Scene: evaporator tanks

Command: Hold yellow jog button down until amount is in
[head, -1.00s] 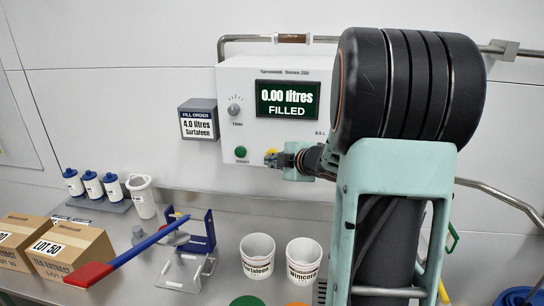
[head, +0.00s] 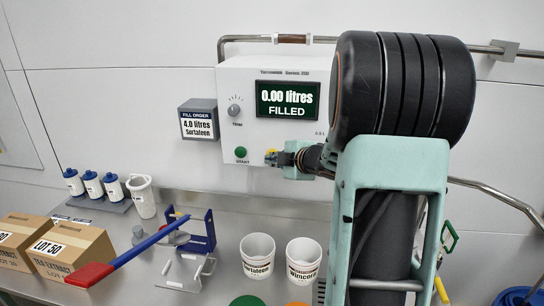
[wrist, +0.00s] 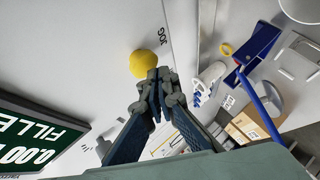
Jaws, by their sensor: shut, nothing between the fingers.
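The white control box (head: 250,112) on the wall has a green display (head: 288,99) reading 0.00 litres FILLED. The yellow jog button (wrist: 143,63) is round and sits beside the label JOG in the wrist view. In the head view only a bit of yellow (head: 270,153) shows at my fingertips. My gripper (wrist: 155,76) is shut and empty, its tips overlapping the button's lower edge in the wrist view. I cannot tell whether they touch or press it. The gripper (head: 277,158) points left at the box in the head view. A fill order card (head: 198,120) reads 4.0 litres Surtaleen.
A green button (head: 241,152) and a trim knob (head: 234,110) are left of the gripper. Below stand two white buckets, Surtaleen (head: 257,258) and Wimcorn (head: 303,262). A red-and-blue lever (head: 130,253), cartons (head: 70,250) and blue-capped bottles (head: 93,185) are to the left.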

